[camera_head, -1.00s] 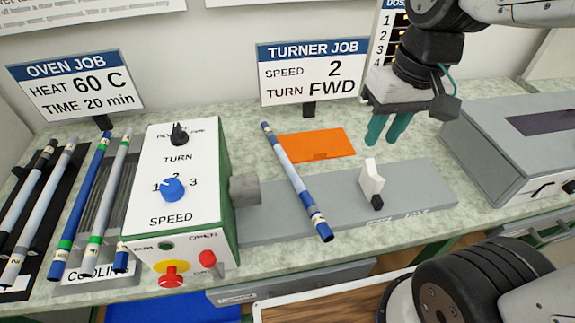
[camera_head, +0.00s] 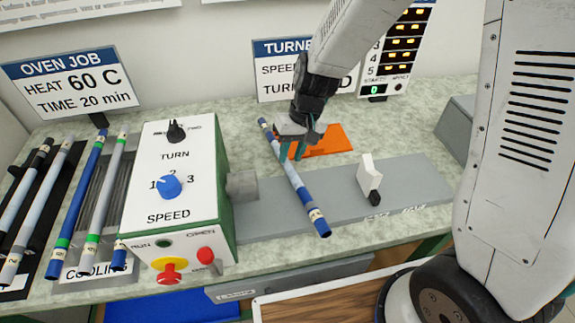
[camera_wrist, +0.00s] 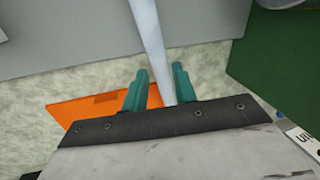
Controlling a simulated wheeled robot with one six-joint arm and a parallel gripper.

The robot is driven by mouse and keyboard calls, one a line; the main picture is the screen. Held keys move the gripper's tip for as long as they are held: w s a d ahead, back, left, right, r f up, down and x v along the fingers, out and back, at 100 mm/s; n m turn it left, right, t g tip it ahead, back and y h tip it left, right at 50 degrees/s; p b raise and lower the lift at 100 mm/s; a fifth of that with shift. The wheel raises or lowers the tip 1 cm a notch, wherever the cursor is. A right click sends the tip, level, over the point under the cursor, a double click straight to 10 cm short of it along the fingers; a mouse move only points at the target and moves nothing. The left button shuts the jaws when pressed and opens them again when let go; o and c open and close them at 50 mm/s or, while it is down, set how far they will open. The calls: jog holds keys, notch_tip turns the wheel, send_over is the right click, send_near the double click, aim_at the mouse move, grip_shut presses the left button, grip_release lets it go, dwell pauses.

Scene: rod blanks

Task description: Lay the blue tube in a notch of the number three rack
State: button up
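A tube with blue ends and a pale grey-blue middle (camera_head: 299,190) lies slantwise across the grey turner bed. In the wrist view, its pale middle (camera_wrist: 152,38) runs between the two teal fingers. My gripper (camera_head: 291,150) is at the upper half of this tube. In the wrist view, my gripper (camera_wrist: 160,85) is open, with a gap on the tube's left and the right finger close beside it. A blue tube with a green band (camera_head: 80,200) lies on the cooling rack at left. I see no rack clearly marked three.
The turner control box (camera_head: 172,190) stands left of the tube. An orange plate (camera_head: 325,142) lies behind the bed. A white stop block (camera_head: 368,174) stands on the bed (camera_head: 420,180) to the right. A dark rack (camera_head: 45,205) with grey tubes lies far left.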

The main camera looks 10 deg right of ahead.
aim_at(289, 163)
jog(key=x, duration=0.4)
jog(key=shift+f, duration=0.4)
grip_shut()
jog(key=shift+r, duration=0.1)
